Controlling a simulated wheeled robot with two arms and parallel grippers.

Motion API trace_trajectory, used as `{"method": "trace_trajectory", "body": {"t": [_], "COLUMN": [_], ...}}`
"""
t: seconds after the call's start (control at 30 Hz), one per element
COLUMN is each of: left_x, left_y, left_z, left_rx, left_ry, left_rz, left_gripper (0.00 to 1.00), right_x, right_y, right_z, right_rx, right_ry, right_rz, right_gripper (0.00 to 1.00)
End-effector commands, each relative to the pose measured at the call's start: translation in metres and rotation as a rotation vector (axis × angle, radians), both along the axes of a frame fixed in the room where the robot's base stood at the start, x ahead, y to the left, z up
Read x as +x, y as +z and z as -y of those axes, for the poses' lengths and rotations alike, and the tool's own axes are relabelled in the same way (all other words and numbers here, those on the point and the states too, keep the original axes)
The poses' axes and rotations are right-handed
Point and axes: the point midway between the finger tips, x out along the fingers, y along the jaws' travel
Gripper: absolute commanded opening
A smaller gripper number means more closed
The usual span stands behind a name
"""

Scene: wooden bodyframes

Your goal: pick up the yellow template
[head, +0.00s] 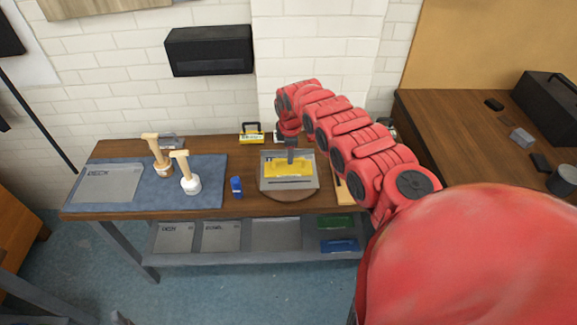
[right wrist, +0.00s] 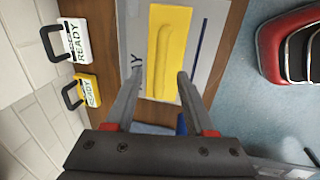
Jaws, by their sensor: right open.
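The yellow template (head: 284,170) lies flat on a grey tray (head: 291,187) on the wooden workbench. In the right wrist view the template (right wrist: 172,35) is a yellow plate with a raised ridge along its middle. My right gripper (head: 291,155) is above the template with its fingers pointing down. In the right wrist view its two fingers (right wrist: 159,75) are apart, one near each long side of the template's near end, with nothing between them that they grip. I cannot tell how large the gap to the template is. My left gripper is in neither view.
A blue item (head: 237,187) stands left of the tray. Two wooden-handled tools (head: 190,180) stand on a blue mat (head: 211,195). Yellow and white "READY" blocks (right wrist: 88,90) with black handles stand by the wall. A lower shelf holds grey and coloured trays.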

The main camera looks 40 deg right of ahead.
Motion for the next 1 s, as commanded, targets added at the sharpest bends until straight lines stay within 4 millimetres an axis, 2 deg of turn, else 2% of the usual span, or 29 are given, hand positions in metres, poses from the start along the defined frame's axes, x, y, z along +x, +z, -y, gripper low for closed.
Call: {"method": "trace_trajectory", "body": {"t": [0.17, 0.33, 0.5, 0.87, 1.0], "left_x": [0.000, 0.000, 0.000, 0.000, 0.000], "left_y": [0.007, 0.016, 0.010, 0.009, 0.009], "left_z": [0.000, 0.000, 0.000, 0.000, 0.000], "left_rx": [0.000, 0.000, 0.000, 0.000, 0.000], "left_ry": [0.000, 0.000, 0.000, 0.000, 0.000], "left_rz": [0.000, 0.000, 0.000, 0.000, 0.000], "left_gripper": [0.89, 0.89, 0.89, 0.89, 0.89], "right_x": [0.003, 0.004, 0.009, 0.008, 0.008], "right_y": [-0.008, -0.029, -0.046, -0.051, -0.051], "right_z": [-0.001, 0.001, 0.004, 0.006, 0.006], "right_rx": [0.002, 0.003, 0.000, -0.001, -0.001], "right_ry": [0.002, 0.002, 0.000, 0.001, 0.000], "right_rz": [0.001, 0.000, 0.004, 0.002, 0.002], "right_gripper": [0.55, 0.55, 0.55, 0.55, 0.33]}}
